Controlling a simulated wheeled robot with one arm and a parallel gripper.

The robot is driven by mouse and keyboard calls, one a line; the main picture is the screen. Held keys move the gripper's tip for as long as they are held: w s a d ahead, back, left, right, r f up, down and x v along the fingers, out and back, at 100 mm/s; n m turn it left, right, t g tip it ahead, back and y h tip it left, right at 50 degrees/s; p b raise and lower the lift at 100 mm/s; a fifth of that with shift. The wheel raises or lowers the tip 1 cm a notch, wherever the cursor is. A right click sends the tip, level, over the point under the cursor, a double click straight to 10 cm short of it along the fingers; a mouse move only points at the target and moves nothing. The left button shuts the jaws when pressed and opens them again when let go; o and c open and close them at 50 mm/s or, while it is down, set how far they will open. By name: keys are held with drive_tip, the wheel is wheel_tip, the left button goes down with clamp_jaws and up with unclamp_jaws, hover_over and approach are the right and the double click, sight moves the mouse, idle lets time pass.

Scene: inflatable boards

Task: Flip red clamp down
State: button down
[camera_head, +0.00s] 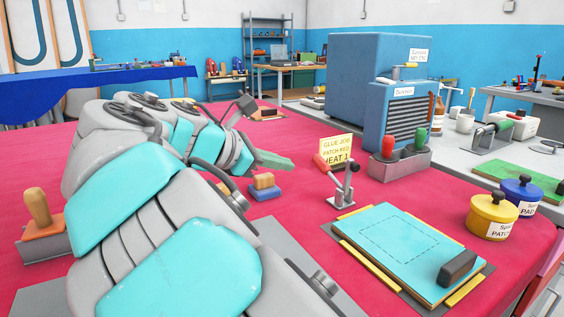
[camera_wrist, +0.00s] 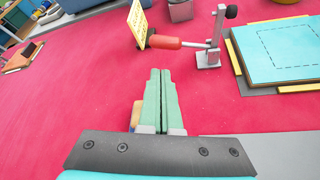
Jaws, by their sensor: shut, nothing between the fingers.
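The red clamp is a grey metal toggle clamp with a red handle. Its bracket (camera_head: 342,200) stands beside the left edge of the blue board (camera_head: 408,245). Its red handle (camera_head: 320,161) leans out to the left, and its black-tipped arm (camera_head: 354,166) is raised, clear of the board. In the wrist view the red handle (camera_wrist: 166,42) points left from the bracket (camera_wrist: 208,59), and the black tip (camera_wrist: 231,11) is up. My gripper (camera_head: 290,163) has green fingers. They are shut and empty, left of the clamp and apart from it. In the wrist view the fingertips (camera_wrist: 160,72) lie below the handle.
A yellow note card (camera_head: 336,150) stands just behind the handle. A blue block with a wooden grip (camera_head: 264,188) sits below my gripper. A grey holder (camera_head: 400,163) with red and green handles, yellow pot (camera_head: 492,217) and blue pot (camera_head: 522,193) stand to the right. Open red tabletop surrounds the clamp's left side.

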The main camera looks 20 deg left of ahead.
drive_tip(key=x, duration=0.8)
drive_tip(key=shift+d+f, duration=0.2)
drive_tip(key=shift+r, duration=0.15)
drive_tip(key=shift+r, duration=0.2)
